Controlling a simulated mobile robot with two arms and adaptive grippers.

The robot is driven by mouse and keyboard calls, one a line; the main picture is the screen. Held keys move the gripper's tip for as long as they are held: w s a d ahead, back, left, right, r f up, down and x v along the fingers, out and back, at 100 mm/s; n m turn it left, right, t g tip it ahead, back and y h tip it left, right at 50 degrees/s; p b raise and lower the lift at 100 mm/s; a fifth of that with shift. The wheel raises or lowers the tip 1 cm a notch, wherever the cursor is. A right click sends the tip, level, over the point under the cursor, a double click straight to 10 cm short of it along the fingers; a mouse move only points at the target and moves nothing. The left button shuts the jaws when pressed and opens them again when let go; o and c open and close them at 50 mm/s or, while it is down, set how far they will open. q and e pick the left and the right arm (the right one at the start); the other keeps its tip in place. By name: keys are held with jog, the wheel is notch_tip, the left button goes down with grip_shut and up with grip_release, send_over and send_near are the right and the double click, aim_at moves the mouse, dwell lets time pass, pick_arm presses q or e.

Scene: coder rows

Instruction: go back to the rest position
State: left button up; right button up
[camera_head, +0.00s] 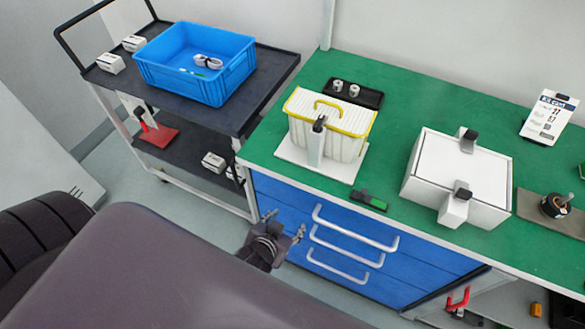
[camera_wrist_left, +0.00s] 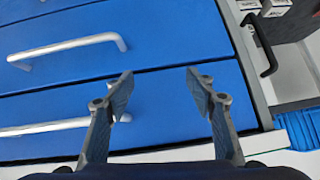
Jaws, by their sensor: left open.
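My left gripper (camera_head: 284,228) is open and empty in front of the blue drawer cabinet (camera_head: 285,200), near its left end. In the left wrist view, its two fingers (camera_wrist_left: 158,88) stand apart with nothing between them, facing the blue drawer fronts (camera_wrist_left: 165,110). The drawer handles (camera_head: 355,228) are to the right of the gripper in the head view, apart from it. My left arm covers the lower left of the head view. My right gripper is not in view.
A dark cart (camera_head: 270,85) with a blue crate (camera_head: 190,85) stands at the left. The green worktop (camera_head: 400,85) holds a yellow-rimmed white container (camera_head: 335,135), a white box (camera_head: 455,170), and a green-and-black tool (camera_head: 370,201). Grey floor (camera_head: 190,215) is free between arm and cart.

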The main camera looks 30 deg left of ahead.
pick_arm(q)
jog(key=s+f+m+g, duration=0.1)
jog(key=s+f, duration=0.3)
jog(key=f, duration=0.3)
jog(key=s+f+g+h, duration=0.1)
jog(key=s+f+g, duration=0.15)
jog(key=f, duration=0.55)
jog(key=s+f+m+g, duration=0.1)
jog(key=s+f, duration=0.3)
jog(key=f, duration=0.3)
jog(key=s+a+f+g, duration=0.2)
jog(key=s+f, duration=0.4)
jog(key=s, duration=0.4)
jog(key=s+a+f+g, duration=0.1)
jog(key=s+a+f, duration=0.1)
jog(key=s+f, duration=0.5)
jog(key=s, duration=0.3)
jog(key=shift+g, duration=0.35)
jog(key=shift+s+a+f, duration=0.1)
